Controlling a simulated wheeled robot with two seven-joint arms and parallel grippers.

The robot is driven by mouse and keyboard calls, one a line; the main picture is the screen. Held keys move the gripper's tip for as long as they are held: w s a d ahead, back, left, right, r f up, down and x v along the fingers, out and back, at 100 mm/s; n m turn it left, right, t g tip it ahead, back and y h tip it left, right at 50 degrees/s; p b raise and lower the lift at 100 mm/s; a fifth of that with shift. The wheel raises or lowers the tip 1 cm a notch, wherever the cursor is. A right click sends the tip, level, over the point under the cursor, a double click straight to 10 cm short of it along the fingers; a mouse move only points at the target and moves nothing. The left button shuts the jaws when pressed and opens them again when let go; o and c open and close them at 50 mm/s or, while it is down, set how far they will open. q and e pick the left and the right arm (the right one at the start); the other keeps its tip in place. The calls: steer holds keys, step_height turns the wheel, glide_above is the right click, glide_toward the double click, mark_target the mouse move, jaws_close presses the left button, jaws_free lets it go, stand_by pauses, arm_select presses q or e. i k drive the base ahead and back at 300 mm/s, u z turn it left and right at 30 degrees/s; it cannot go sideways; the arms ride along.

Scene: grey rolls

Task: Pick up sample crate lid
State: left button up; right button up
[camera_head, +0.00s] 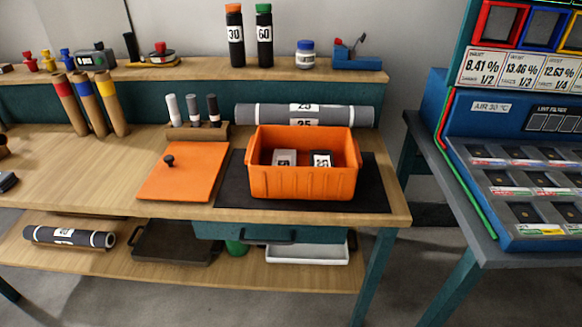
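The sample crate lid (190,178) is a flat orange square with a small dark knob (169,160) near its upper left. It lies flat on the wooden bench, left of the crate and apart from it. The orange sample crate (303,182) is uncovered and stands on a black mat (375,192). Two small labelled blocks, one pale (284,158) and one dark (321,160), sit inside it. Neither of my grippers shows in the head view.
A grey roll (255,115) lies behind the crate. A wooden holder (198,132) with three upright sticks stands behind the lid. Brown tubes (105,105) stand to the left. A blue machine (520,185) fills the right side. The bench left of the lid (90,170) is mostly clear.

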mark_target(187, 172)
steer(key=k, duration=0.5)
steer(key=u, duration=1.5)
steer(key=i, duration=1.2)
steer(key=z, duration=0.6)
